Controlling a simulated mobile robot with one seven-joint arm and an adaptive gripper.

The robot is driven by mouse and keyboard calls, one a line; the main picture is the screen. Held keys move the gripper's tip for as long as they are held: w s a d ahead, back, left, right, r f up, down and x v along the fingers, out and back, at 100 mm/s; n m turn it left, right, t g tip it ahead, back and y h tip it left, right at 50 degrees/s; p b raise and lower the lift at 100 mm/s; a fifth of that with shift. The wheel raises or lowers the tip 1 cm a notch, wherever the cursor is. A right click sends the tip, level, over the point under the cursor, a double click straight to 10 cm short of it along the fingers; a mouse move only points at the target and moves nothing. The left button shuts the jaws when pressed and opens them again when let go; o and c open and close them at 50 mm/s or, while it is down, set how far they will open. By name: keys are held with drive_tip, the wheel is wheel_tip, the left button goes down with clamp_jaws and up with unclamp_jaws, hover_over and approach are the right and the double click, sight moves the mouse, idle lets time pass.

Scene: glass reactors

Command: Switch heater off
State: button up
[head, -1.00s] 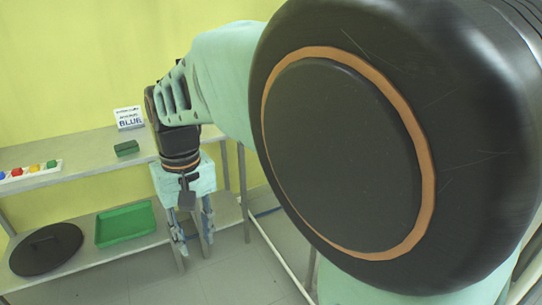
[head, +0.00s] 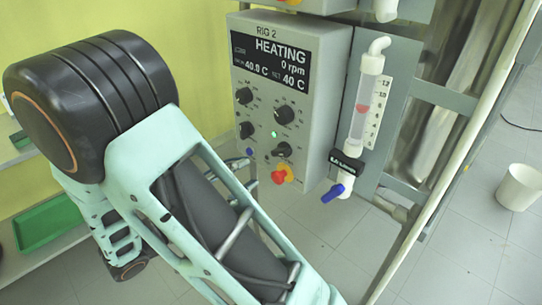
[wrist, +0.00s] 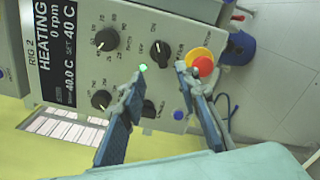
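The control box (head: 326,95) marked RIG 2 shows HEATING, 0 rpm, 40.0 C and SET 40 C on its display (head: 270,60). Below are a top-left knob (head: 244,96), a top-right knob (head: 284,114), a lower-left knob (head: 246,130) and a lower-right knob (head: 283,150). A green lamp (head: 274,134) is lit. In the wrist view the panel appears turned sideways. My gripper (wrist: 161,75) is open and empty there, its fingertips in front of the panel near the green lamp and lower-right knob (wrist: 160,50). One finger partly hides the lower-left knob. I cannot tell whether it touches.
A red button on a yellow base (head: 281,174) is at the panel's bottom right, close to one fingertip in the wrist view. A blue button (head: 250,152) is at bottom left. A glass tube with a blue valve (head: 333,193) hangs at right. A white bucket (head: 520,187) stands on the floor.

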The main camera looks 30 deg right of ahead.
sight(277, 155)
drive_tip(key=x, duration=1)
drive_tip(key=shift+b, duration=0.3)
clamp_jaws()
